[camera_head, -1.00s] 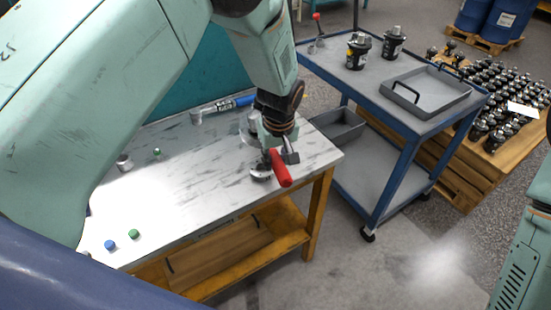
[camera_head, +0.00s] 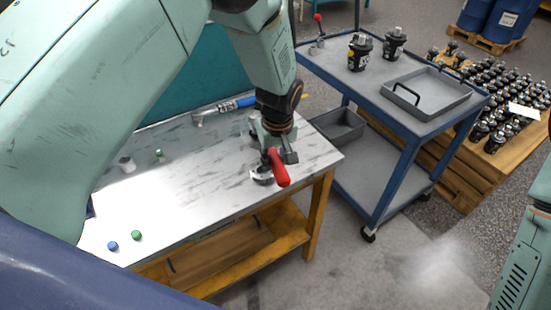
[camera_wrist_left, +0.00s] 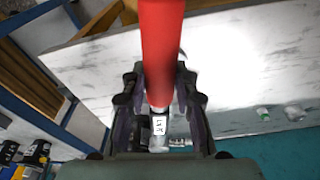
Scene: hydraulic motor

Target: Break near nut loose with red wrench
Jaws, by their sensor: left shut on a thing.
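A red-handled wrench (camera_head: 279,167) is in my left gripper (camera_head: 276,152), above the right end of the workbench. In the left wrist view the red handle (camera_wrist_left: 161,50) stands between the two fingers of the left gripper (camera_wrist_left: 160,105), which are shut on it. In the head view, a metal part (camera_head: 262,175) shows beside the handle, close to the bench top. The near nut cannot be made out, and the gripper and wrench hide part of that spot. My right gripper is not in view.
The workbench (camera_head: 190,205) also bears a blue-handled wrench (camera_head: 238,103), a blue cap (camera_head: 112,246) and a green cap (camera_head: 136,235). A blue cart (camera_head: 350,90) with a grey tray (camera_head: 425,95) stands close at right. The bench's middle is clear.

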